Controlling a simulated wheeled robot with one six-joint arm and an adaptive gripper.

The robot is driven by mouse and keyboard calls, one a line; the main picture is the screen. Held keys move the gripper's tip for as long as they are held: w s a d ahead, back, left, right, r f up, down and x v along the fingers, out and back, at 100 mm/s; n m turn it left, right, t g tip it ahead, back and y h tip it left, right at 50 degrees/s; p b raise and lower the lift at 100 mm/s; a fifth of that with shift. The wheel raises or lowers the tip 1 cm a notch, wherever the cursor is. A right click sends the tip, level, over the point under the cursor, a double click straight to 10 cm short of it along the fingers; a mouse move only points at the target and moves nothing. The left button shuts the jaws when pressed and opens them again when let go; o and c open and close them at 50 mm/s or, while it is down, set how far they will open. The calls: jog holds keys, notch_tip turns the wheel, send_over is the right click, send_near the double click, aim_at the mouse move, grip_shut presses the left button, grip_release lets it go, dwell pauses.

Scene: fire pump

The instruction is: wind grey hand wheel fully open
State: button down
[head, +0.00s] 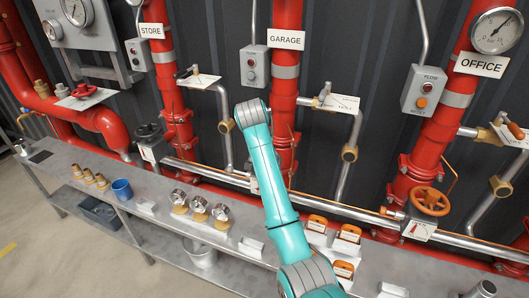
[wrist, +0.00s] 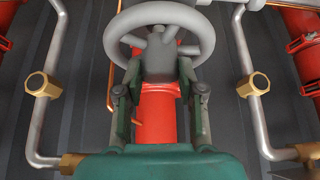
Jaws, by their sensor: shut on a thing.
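The grey hand wheel (wrist: 205,35) is at the top middle of the wrist view, with its round rim, spokes and dark grey hub (wrist: 160,58) showing. My gripper (wrist: 160,76) is shut on the wheel, with one finger on each side of the hub. The rim passes beyond the fingers; exact finger contact is hard to see. In the head view my teal arm reaches to the red GARAGE pipe (head: 286,70) and hides the wheel and gripper.
Silver side pipes with brass fittings (wrist: 42,84) (wrist: 252,85) flank the wheel. An orange wheel (head: 430,201) is on the OFFICE pipe and a black one (head: 150,132) by the STORE pipe. The grey bench (head: 160,215) below carries gauges, a blue cup (head: 122,189) and orange boxes (head: 345,270).

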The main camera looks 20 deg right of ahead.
jog(key=n, duration=0.1)
jog(key=n+y, duration=0.1)
jog(key=shift+d+n+t, duration=0.2)
jog(key=shift+n+t, duration=0.1)
jog(key=shift+n, duration=0.1)
jog(key=n+y, duration=0.2)
jog(key=n, duration=0.1)
jog(key=shift+n, duration=0.3)
jog(key=shift+n+y, duration=0.5)
jog(key=shift+n, duration=0.3)
jog(key=shift+d+n+y, duration=0.15)
jog(key=shift+n+y, duration=0.15)
jog(key=shift+n, duration=0.4)
jog(key=shift+n+y, duration=0.7)
jog(key=shift+n, duration=0.5)
jog(key=n+g, duration=0.1)
jog(key=n, duration=0.1)
jog(key=n+g+y, duration=0.1)
jog(key=n, duration=0.1)
jog(key=shift+w+y, duration=0.1)
jog(key=shift+y, duration=0.2)
jog(key=shift+d+n, duration=0.1)
jog(key=shift+n, duration=0.2)
